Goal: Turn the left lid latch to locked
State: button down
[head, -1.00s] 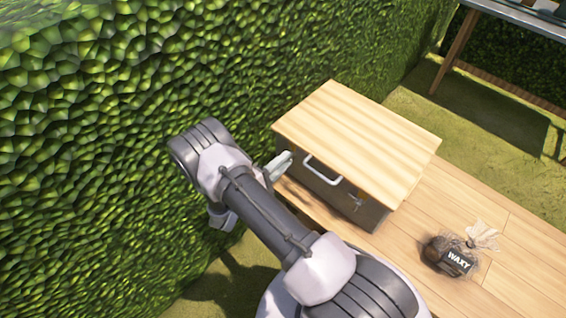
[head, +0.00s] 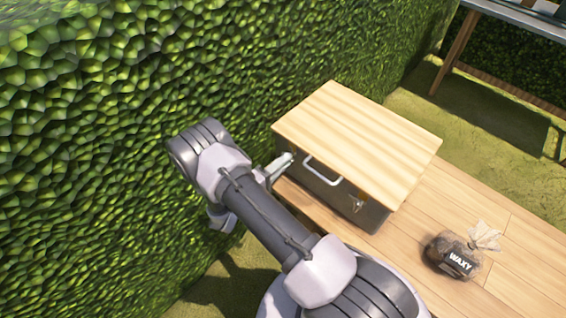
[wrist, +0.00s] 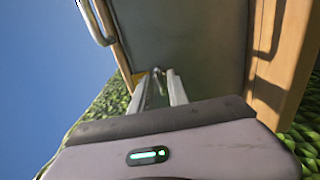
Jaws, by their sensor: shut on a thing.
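A grey box (head: 326,181) with a pale wooden lid (head: 357,137) stands on the wooden deck by the hedge. A white handle (head: 322,171) sits on its front, with the right latch (head: 357,204) hanging to the right of it. My gripper (head: 285,163) is at the left end of the box's front, just under the lid edge. In the wrist view the two fingers (wrist: 160,88) are shut on the left latch (wrist: 157,72), a small metal piece beside a brassy plate (wrist: 138,78). The fingers hide most of the latch, so its exact angle cannot be told.
A leafy hedge (head: 110,80) rises close on the left of my arm. A bag labelled WAXY (head: 455,256) lies on the deck (head: 420,215) to the right of the box. A table (head: 520,18) stands at the back right.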

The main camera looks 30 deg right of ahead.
jog(key=c, duration=1.3)
grip_release()
jog(key=shift+d, duration=0.1)
jog(key=p+v, duration=0.3)
jog(key=v, duration=1.4)
jog(key=shift+a, duration=0.25)
jog(key=shift+r, duration=0.1)
